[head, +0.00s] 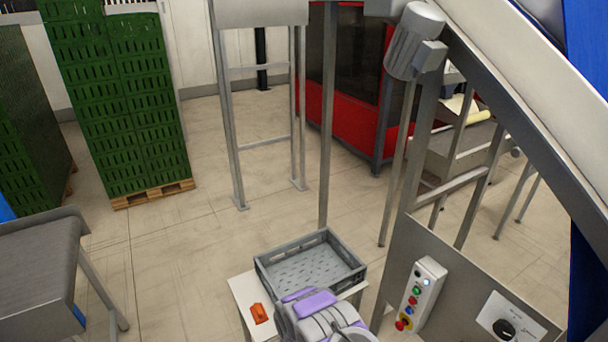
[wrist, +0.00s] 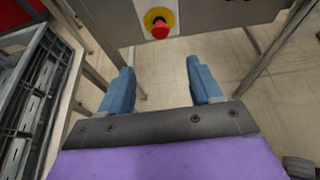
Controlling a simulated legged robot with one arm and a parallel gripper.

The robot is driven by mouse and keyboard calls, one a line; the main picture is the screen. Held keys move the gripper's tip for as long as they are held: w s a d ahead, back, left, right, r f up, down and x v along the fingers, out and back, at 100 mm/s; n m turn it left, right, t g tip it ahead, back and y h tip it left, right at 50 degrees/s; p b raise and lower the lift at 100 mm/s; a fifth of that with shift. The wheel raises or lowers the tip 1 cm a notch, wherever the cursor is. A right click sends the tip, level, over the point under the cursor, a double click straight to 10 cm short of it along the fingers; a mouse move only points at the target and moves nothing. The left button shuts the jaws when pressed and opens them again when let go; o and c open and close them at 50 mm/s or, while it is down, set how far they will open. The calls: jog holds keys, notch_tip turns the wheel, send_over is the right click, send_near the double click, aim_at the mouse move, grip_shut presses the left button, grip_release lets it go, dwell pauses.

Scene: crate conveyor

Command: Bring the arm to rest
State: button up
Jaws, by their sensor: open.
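My gripper shows in the wrist view (wrist: 160,88), with two blue fingers spread wide apart and only floor seen between them. It is open and empty. In the head view my purple and grey arm is folded at the bottom middle, and the fingers are hidden there. A red emergency button (wrist: 160,27) on a yellow base sits ahead of the fingers in the wrist view, apart from them.
A grey crate (head: 262,277) stands on a small white table (head: 243,289) beside an orange object (head: 259,313). A control box (head: 421,294) is on the conveyor frame at right. Stacked green crates (head: 118,110) stand at back left. Open floor lies between.

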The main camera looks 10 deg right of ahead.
jog(key=s+d+r+m+g+h, duration=0.1)
jog(key=d+r+m+g, duration=0.2)
jog(key=r, duration=0.7)
jog(key=s+d+r+m+g+h, duration=0.1)
jog(key=d+r+m, duration=0.25)
jog(key=r, duration=0.55)
jog(key=s+r+m+g+y+b, duration=0.1)
jog(key=s+r+m+g+y, duration=0.1)
jog(key=s+r+m+g, duration=0.7)
jog(key=s+a+r+m+t+y, duration=0.2)
jog(key=s+a+r+y, duration=0.2)
jog(key=s+a, duration=0.3)
jog(key=s+a+r+m+t+y, duration=0.2)
jog(key=s+a+r+y, duration=0.2)
jog(key=s, duration=0.5)
jog(key=s+a+r+m+t+y+b, duration=0.1)
jog(key=s+a+r+m+t+y, duration=0.1)
jog(key=s+a+r, duration=0.5)
jog(key=s+a+m+y, duration=0.1)
jog(key=s+a+y, duration=0.1)
jog(key=a, duration=0.1)
jog(key=shift+r, duration=0.15)
